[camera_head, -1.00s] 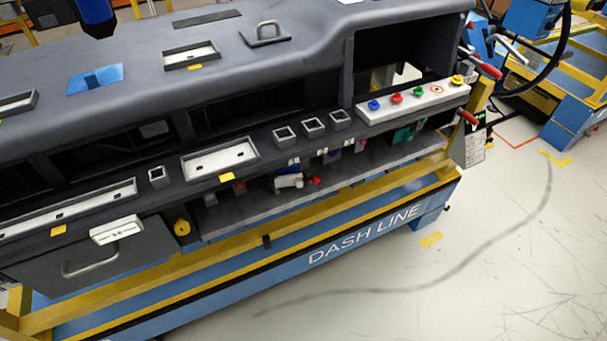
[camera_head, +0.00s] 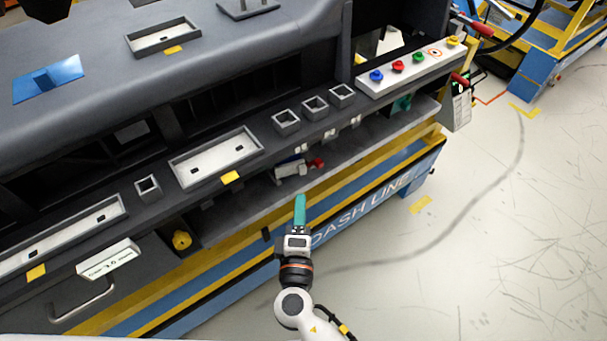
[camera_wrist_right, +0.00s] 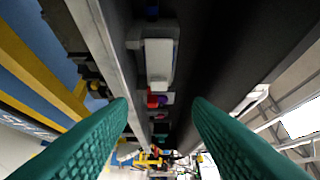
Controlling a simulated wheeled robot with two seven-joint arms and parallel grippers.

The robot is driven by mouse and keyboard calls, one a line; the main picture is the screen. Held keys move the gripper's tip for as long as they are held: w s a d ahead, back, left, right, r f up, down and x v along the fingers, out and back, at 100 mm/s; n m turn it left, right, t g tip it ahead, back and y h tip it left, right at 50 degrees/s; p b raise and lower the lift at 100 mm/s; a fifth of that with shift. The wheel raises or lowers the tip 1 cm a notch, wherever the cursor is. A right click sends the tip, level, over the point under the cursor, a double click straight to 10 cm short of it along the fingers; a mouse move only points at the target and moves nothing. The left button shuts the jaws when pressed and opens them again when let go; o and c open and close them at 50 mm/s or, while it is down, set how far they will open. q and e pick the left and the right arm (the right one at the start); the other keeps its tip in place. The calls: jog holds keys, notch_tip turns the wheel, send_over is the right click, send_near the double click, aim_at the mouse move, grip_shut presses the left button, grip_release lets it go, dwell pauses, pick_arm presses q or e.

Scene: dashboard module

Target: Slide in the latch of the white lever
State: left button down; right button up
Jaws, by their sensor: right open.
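A white lever (camera_head: 290,168) with a red tip (camera_head: 317,163) sits on the shelf under the dashboard's front rail. In the right wrist view a white block (camera_wrist_right: 158,62), likely the lever, lies ahead, with a red and purple part (camera_wrist_right: 155,98) by it. My right gripper (camera_head: 300,207) has teal fingers and is just in front of and below the lever, apart from it. In the wrist view its two fingers (camera_wrist_right: 162,112) are spread with nothing between them. The latch cannot be made out clearly. My left gripper is out of view.
The rail above holds square sockets (camera_head: 315,107) and a white panel with coloured buttons (camera_head: 411,68). A white tray (camera_head: 216,158) is to the left. A yellow knob (camera_head: 181,240) and a drawer handle (camera_head: 82,300) are at lower left. Floor at right is open.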

aim_at(302, 172)
jog(key=w+p, duration=0.1)
jog(key=w, duration=0.7)
jog(key=shift+d, duration=0.1)
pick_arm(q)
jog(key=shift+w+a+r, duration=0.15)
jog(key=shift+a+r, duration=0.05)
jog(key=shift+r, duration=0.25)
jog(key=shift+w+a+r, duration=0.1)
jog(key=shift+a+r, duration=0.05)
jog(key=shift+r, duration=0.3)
pick_arm(e)
jog(key=shift+w+f, duration=0.1)
jog(key=shift+w, duration=0.55)
jog(key=shift+c, duration=0.5)
